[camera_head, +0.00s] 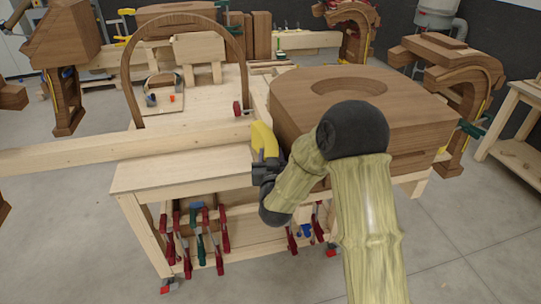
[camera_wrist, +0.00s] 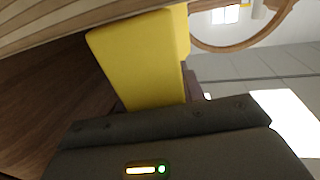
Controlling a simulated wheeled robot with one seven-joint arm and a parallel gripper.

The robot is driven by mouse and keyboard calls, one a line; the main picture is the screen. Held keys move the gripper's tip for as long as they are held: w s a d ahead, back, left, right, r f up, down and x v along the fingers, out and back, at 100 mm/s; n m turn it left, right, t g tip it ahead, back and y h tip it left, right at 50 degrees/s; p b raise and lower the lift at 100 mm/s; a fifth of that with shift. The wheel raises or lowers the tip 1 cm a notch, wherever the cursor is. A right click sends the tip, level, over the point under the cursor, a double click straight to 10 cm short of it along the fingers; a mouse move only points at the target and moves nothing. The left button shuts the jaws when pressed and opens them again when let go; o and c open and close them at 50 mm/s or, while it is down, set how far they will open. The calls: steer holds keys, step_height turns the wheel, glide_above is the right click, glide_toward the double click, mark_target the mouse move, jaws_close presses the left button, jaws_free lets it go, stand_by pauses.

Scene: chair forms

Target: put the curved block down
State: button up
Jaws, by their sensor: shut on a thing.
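My gripper (camera_head: 264,142) is by the left side of a large brown wooden block (camera_head: 322,114) at the workbench. Its yellow finger also shows in the wrist view (camera_wrist: 140,60). In the wrist view brown wood (camera_wrist: 45,105) lies close at the left of the finger. I cannot tell whether this wood is the held block. The large block has a round recess in its top. I cannot tell whether the held block touches the bench.
A pale workbench (camera_head: 180,170) stands below my gripper, with a light beam (camera_head: 110,145) across it. A thin wooden arch (camera_head: 133,85) stands behind. Several clamps (camera_head: 205,235) hang under the bench. A bare patch of bench top lies left of my gripper.

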steer(key=o, duration=1.3)
steer(key=shift+c, duration=0.2)
steer(key=shift+f+p, duration=0.1)
steer(key=shift+p, duration=0.2)
steer(key=shift+s+f+b, duration=0.25)
steer(key=shift+s+b, duration=0.05)
steer(key=shift+b, duration=0.15)
steer(key=s+d+b, duration=0.1)
steer(key=s+b, duration=0.8)
steer(key=s, duration=0.3)
steer(key=shift+s+d, duration=0.2)
steer(key=shift+d, duration=0.15)
steer(key=shift+s+b, duration=0.1)
steer(key=shift+b, duration=0.55)
